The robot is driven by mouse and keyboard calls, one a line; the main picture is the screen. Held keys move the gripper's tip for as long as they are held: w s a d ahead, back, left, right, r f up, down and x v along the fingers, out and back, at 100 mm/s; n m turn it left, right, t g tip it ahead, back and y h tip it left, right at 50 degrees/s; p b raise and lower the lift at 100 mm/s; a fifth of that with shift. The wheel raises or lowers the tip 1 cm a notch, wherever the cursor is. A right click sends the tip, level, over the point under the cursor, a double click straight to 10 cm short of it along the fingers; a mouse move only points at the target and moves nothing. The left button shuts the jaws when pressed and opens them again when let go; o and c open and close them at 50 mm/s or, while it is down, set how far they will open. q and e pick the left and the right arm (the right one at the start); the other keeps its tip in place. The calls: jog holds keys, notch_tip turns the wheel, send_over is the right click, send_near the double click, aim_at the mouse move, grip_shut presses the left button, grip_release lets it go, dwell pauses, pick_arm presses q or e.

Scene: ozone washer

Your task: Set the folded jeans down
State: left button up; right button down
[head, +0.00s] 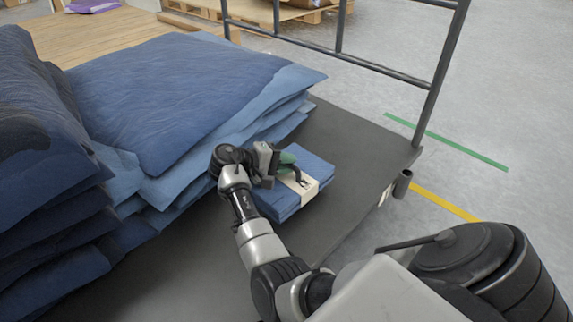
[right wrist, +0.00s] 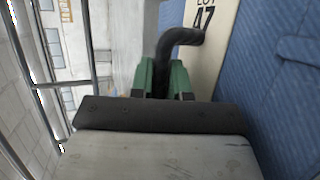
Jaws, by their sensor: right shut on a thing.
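The folded jeans (head: 316,166) are a small blue bundle with a pale paper band (head: 307,190) around them. They are at the right part of the dark cart deck (head: 350,148), beside the large denim stacks; I cannot tell whether they touch the deck. In the right wrist view the jeans (right wrist: 272,75) fill the right side, and the band (right wrist: 205,55) reads "LOT 47". A black strap handle (right wrist: 182,36) loops from the bundle. My right gripper (head: 284,163) is at the bundle's top, its green fingertips (right wrist: 164,78) shut on this handle. My left gripper is not in view.
Large denim stacks (head: 185,90) fill the left of the cart. A grey metal rail (head: 370,70) bounds the far side. The deck is bare to the right of the jeans. Wooden pallets (head: 285,14) stand behind on the floor.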

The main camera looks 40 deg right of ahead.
notch_tip(320, 180, down, 4)
jog(key=b, duration=0.3)
jog(key=shift+r, duration=0.25)
jog(key=c, duration=1.1)
grip_release()
